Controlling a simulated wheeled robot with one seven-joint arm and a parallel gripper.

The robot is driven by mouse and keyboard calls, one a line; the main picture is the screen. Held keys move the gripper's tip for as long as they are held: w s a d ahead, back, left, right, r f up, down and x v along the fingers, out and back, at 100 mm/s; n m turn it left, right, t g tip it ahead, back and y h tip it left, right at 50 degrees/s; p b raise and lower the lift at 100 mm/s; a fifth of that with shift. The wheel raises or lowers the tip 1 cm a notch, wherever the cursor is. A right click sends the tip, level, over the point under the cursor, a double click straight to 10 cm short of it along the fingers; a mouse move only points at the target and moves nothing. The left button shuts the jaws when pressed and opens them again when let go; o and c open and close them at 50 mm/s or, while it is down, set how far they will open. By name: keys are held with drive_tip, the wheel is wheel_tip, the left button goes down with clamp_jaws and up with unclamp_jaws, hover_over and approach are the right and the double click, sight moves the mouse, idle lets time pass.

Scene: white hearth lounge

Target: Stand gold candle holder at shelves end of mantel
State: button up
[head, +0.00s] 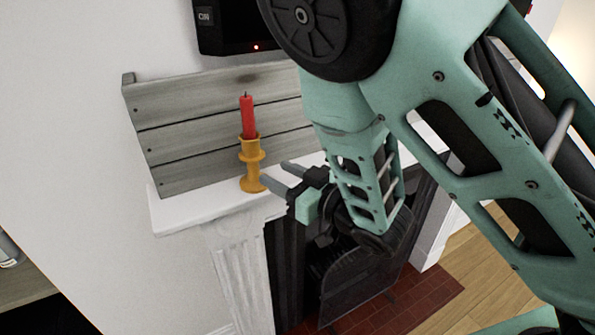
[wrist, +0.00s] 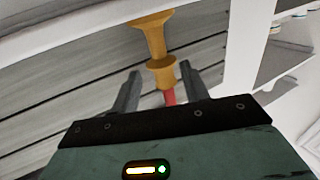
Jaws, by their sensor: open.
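The gold candle holder (head: 250,165) stands upright on the white mantel (head: 190,213), near its left end, with a red candle (head: 247,117) in its top. My gripper (head: 273,171) is open just right of the holder's lower part, its fingers pointing toward it. In the wrist view the picture is turned over: the holder (wrist: 154,40) hangs base up, with the red candle (wrist: 169,97) below. There the two fingertips (wrist: 160,70) appear on either side of the holder's cup. I cannot tell whether they touch it.
A grey plank panel (head: 190,130) leans on the wall behind the holder. A black screen (head: 235,30) hangs above. White shelves (wrist: 275,60) with small items show at the right of the wrist view. A dark fire screen (head: 365,265) stands below the mantel.

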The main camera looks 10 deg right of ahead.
drive_tip(key=s+d+r+g+h+p, duration=0.1)
drive_tip(key=s+d+r+g+h, duration=0.1)
drive_tip(key=s, duration=0.6)
drive_tip(key=s+d+r+g+h+p, duration=0.1)
drive_tip(key=s+r+g+h+p, duration=0.1)
drive_tip(key=s+g+h, duration=0.3)
drive_tip(key=s+d+r+g+h+p, duration=0.2)
drive_tip(key=s+g, duration=0.5)
drive_tip(key=s, duration=0.5)
wheel_tip(320, 180, up, 2)
drive_tip(key=shift+d+r+h, duration=0.1)
drive_tip(key=shift+d+h, duration=0.25)
drive_tip(key=shift+h, duration=0.35)
